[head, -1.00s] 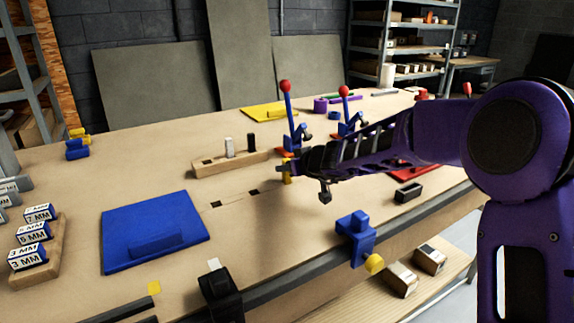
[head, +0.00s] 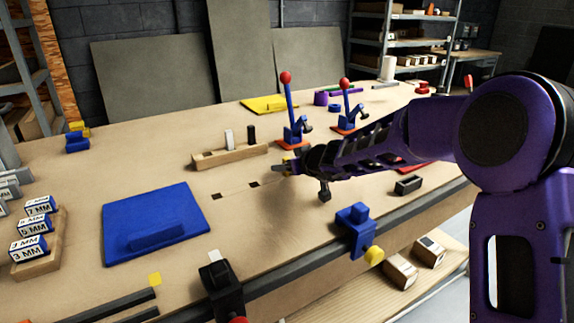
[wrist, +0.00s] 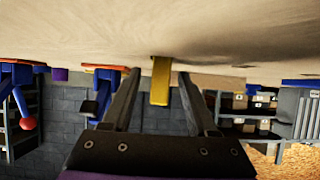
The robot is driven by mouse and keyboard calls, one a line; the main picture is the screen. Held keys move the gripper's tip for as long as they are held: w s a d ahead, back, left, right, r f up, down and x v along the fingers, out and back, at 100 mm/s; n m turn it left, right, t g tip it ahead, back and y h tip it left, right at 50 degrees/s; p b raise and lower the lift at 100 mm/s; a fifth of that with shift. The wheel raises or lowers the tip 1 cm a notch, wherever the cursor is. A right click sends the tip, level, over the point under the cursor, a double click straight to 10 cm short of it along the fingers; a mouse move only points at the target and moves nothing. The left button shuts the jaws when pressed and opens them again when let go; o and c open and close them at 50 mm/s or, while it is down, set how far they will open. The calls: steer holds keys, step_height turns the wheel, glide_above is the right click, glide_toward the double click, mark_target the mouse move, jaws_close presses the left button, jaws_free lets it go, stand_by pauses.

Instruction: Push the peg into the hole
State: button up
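A yellow peg (wrist: 160,80) stands out of the light brown tabletop in the wrist view, where the table is at the top. The two fingers of my gripper (wrist: 160,92) are on either side of it, with a gap showing on each side. In the head view my gripper (head: 281,168) is low over the table and hides most of the peg; a little yellow shows beside it. Two dark square holes, a nearer one (head: 217,196) and a farther one (head: 254,184), lie in the tabletop left of my gripper. Where the peg's foot sits is not clear.
A wooden block (head: 210,160) with a pale peg and a black peg stands behind the holes. Red-knobbed blue clamps (head: 289,105) stand behind my gripper. A blue panel (head: 130,222) lies at left, a blue vise (head: 355,230) at the front edge.

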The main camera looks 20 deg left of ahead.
steer(key=shift+v, duration=3.8)
